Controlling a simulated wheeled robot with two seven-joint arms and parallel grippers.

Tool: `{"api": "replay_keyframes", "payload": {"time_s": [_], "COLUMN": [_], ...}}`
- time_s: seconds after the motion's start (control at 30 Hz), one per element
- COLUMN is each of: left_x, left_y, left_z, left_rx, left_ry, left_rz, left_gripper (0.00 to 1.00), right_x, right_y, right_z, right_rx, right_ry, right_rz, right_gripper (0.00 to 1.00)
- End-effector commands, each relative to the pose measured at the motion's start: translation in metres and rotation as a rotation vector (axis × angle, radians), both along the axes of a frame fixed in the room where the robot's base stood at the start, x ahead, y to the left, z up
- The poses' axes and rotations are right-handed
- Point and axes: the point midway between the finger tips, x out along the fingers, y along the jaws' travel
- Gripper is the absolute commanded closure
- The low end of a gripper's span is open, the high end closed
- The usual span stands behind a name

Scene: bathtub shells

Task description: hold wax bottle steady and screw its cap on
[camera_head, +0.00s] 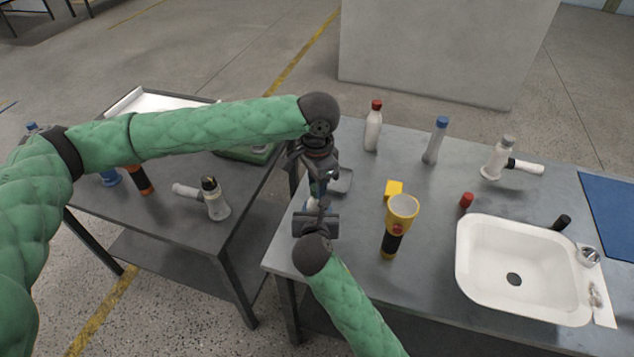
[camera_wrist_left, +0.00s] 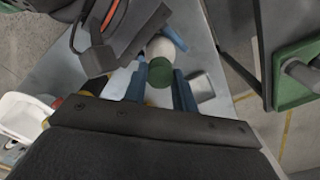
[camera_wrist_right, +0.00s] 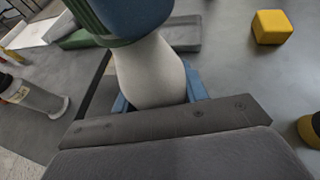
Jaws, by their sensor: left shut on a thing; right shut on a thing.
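The wax bottle is a white bottle (camera_wrist_right: 150,72) standing between the blue fingers of my right gripper (camera_wrist_right: 160,98), which is shut on its body. In the head view my right gripper (camera_head: 316,210) mostly hides the bottle. Its cap is green (camera_wrist_left: 160,78) and sits between the blue fingers of my left gripper (camera_wrist_left: 161,88), which is shut on it. In the head view my left gripper (camera_head: 319,187) is directly above the right one. In the right wrist view the green cap (camera_wrist_right: 112,40) is at the bottle's top under a blue finger; I cannot tell how far it is threaded.
Behind are red-capped (camera_head: 373,130), blue-capped (camera_head: 435,143) and grey-capped (camera_head: 496,160) bottles. A white sink (camera_head: 475,262) is at right. A second table (camera_head: 170,220) stands left.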

Motion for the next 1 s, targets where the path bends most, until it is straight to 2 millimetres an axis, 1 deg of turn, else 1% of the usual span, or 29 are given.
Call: {"api": "replay_keyframes", "payload": {"time_s": [0.1, 0.8, 0.87, 1.0], "left_x": [0.0006, 0.0014, 0.0015, 0.0016], "left_y": [0.0008, 0.0013, 0.0013, 0.0014], "left_z": [-0.0002, -0.0005, -0.0006, -0.0006], "left_rx": [0.002, 0.001, 0.001, 0.002], "left_ry": [0.0, -0.001, -0.001, -0.002], "left_rz": [-0.164, -1.159, -1.228, -1.226], "left_gripper": [1.0, 1.0, 1.0, 1.0], "right_x": [0.0001, 0.0, 0.0, 0.0], "right_y": [-0.0006, -0.0009, -0.0009, -0.0009], "right_z": [0.0001, 0.0, 0.0, 0.0], "right_rx": [0.0, 0.0, 0.001, 0.001], "right_ry": [0.0, 0.0, 0.0, 0.0], "right_rz": [-0.001, -0.002, -0.001, -0.001], "right_gripper": [1.0, 1.0, 1.0, 1.0]}}
